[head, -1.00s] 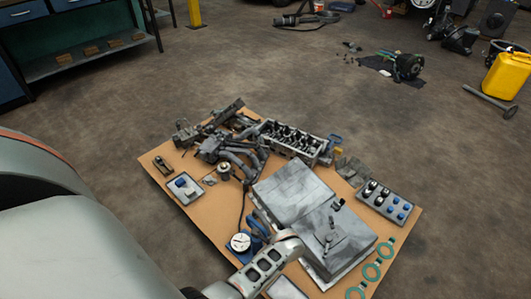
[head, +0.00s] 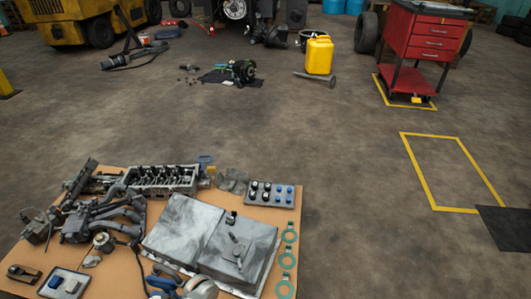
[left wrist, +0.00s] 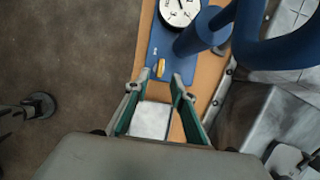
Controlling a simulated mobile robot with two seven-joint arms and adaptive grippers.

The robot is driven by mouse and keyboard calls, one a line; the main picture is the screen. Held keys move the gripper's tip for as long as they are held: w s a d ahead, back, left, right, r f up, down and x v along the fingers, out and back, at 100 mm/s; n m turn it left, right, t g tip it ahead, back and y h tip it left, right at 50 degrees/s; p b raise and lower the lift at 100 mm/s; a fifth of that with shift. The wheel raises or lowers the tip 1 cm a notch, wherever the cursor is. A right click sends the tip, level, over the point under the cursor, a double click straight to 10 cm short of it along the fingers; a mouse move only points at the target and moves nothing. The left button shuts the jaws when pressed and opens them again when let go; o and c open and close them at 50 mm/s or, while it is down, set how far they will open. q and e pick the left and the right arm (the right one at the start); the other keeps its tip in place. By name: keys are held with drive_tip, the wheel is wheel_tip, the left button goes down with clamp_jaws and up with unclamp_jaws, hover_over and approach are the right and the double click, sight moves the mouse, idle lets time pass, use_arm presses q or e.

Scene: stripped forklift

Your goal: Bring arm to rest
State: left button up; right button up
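In the left wrist view my left gripper (left wrist: 156,90) has its two green-padded fingers spread apart. Its fingertips point toward a blue tool with a white dial gauge (left wrist: 180,10). A pale rectangular plate (left wrist: 152,120) shows between the fingers over the cardboard; I see no finger closed on it. In the head view only a grey rounded piece shows at the bottom edge beside the blue tool (head: 163,282), and I cannot tell whether it is part of my arm. My right gripper is in neither view.
A yellow can (head: 319,55) and red tool cart (head: 428,38) stand beyond.

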use_arm(q)
drive_tip(key=shift+x, duration=0.8)
drive_tip(key=shift+w+a+f, duration=0.1)
drive_tip(key=shift+a+f, duration=0.25)
drive_tip(key=shift+f, duration=0.2)
drive_tip(key=shift+a+f, duration=0.3)
drive_tip(key=shift+f, duration=0.2)
